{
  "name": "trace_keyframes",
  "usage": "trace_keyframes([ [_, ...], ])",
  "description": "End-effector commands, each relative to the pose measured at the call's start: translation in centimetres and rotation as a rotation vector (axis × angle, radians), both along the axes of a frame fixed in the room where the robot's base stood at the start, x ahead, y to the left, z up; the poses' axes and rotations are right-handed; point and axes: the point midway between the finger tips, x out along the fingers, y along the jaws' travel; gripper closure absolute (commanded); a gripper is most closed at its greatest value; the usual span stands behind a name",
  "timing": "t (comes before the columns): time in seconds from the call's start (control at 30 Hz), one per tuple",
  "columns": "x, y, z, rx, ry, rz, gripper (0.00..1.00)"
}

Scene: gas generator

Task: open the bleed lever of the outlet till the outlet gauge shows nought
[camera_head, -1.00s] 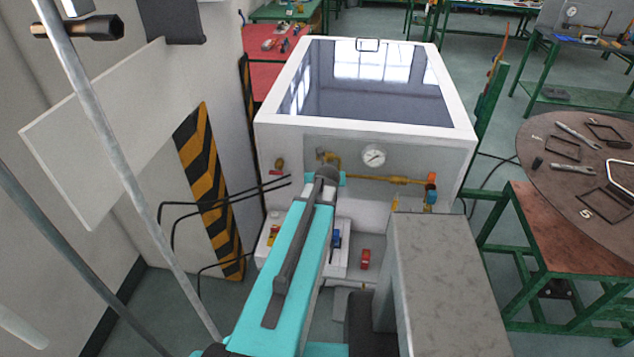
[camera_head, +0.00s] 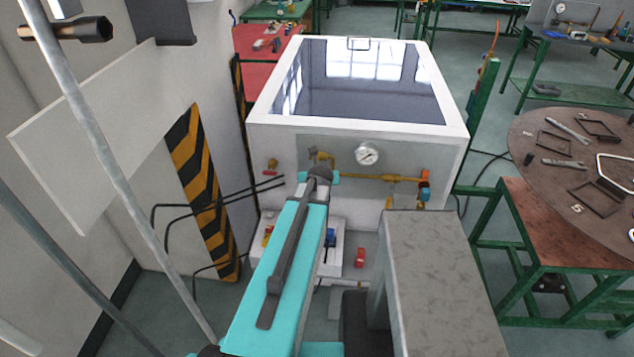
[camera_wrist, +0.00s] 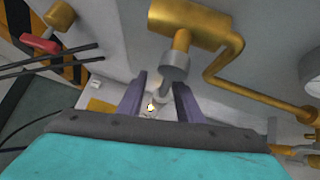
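The outlet gauge (camera_head: 367,154), a round white dial, is on the front panel of the white generator (camera_head: 260,133). Its reading is too small to tell; its edge shows in the wrist view (camera_wrist: 311,70). Brass outlet piping (camera_head: 375,177) runs below it. My gripper (camera_wrist: 158,88) is at the panel, left of the gauge, its two purple fingers apart. A brass valve fitting (camera_wrist: 192,24) with a grey cylindrical end (camera_wrist: 173,70) is just ahead, roughly in line with the gap. I cannot tell whether the fingers touch it, nor make out the bleed lever clearly.
A red-handled valve (camera_head: 271,166) is left of my gripper; an orange and blue fitting (camera_head: 424,186) is at the right pipe end. Dark thin rods (camera_head: 215,203) stick out at left. A round table (camera_head: 560,180) with tools stands at right.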

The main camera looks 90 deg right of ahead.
Motion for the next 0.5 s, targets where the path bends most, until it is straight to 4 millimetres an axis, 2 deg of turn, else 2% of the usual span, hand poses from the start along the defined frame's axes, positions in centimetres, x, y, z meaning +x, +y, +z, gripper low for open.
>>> trace_keyframes([
  [0.5,0.2,2.6,2.5,-0.001,0.0,0.004,0.68],
])
